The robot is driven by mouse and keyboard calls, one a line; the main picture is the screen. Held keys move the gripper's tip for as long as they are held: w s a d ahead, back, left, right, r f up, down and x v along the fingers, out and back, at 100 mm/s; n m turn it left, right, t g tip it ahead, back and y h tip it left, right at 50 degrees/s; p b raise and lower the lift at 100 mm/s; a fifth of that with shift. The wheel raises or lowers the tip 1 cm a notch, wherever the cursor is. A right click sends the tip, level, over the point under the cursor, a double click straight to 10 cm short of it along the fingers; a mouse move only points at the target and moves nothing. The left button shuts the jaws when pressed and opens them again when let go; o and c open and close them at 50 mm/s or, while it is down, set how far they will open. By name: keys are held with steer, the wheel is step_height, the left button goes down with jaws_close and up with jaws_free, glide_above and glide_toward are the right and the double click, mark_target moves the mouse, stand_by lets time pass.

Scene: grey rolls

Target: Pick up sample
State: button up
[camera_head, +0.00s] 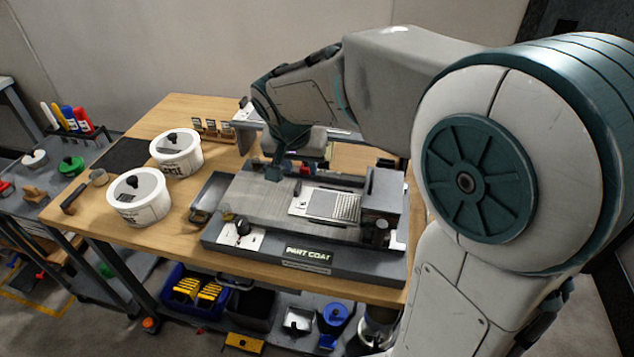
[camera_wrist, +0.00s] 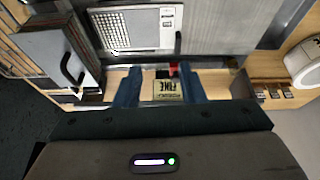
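My gripper (camera_wrist: 160,80) is open, its two blue fingers apart with nothing visibly held. In the head view my gripper (camera_head: 280,170) is over the back edge of the coating machine (camera_head: 285,252), partly hidden by my wrist. Between and below the fingers in the wrist view lies a small pale block marked "FINE" (camera_wrist: 167,91), beside red and black pieces. I cannot tell whether it touches the fingers. A white sheet with a grey gridded panel (camera_head: 335,205) lies on the machine's plate; the panel (camera_wrist: 133,28) also shows in the wrist view. Which thing is the sample is unclear.
Two lidded white tubs (camera_head: 138,196) (camera_head: 176,153) stand on the left of the wooden table. A small wooden rack (camera_head: 212,131) with dark-labelled pieces stands at the back. A grey box (camera_head: 384,190) rises at the machine's right end. Bare tabletop (camera_head: 180,108) shows at the back left.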

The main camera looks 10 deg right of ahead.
mark_target(296, 188)
steer(key=shift+m, duration=0.3)
steer(key=w+f, duration=0.2)
steer(key=f, duration=0.2)
steer(key=w+f, duration=0.3)
steer(key=f, duration=0.2)
steer(key=w+f, duration=0.2)
steer(key=f, duration=0.2)
steer(key=shift+w+a+f, duration=0.2)
steer(key=shift+a+f, duration=0.15)
jaws_close()
